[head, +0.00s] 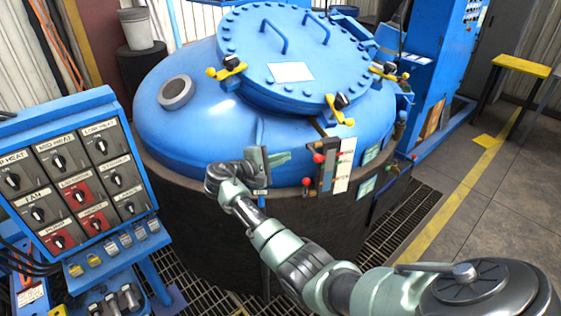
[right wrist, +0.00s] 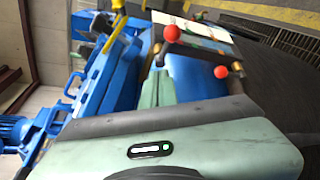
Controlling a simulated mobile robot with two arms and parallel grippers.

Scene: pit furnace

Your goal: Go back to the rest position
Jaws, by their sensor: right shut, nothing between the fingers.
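My right gripper (head: 278,158) is shut and empty, held in front of the blue pit furnace (head: 195,125). Its pale green fingers point right in the head view, toward the valve panel with red knobs (head: 318,158). A small gap shows between the fingertips and the panel. In the right wrist view the shut fingers (right wrist: 158,88) reach toward the red knobs (right wrist: 172,33), with nothing held. My right arm stretches from the lower right across the front of the furnace. My left gripper is not in view.
A control panel (head: 75,185) with rotary knobs stands at the left. The round bolted lid (head: 290,72) sits shut on the furnace, with yellow clamps around it. A white bucket (head: 137,30) is at the back left. Open grey floor (head: 490,220) lies to the right.

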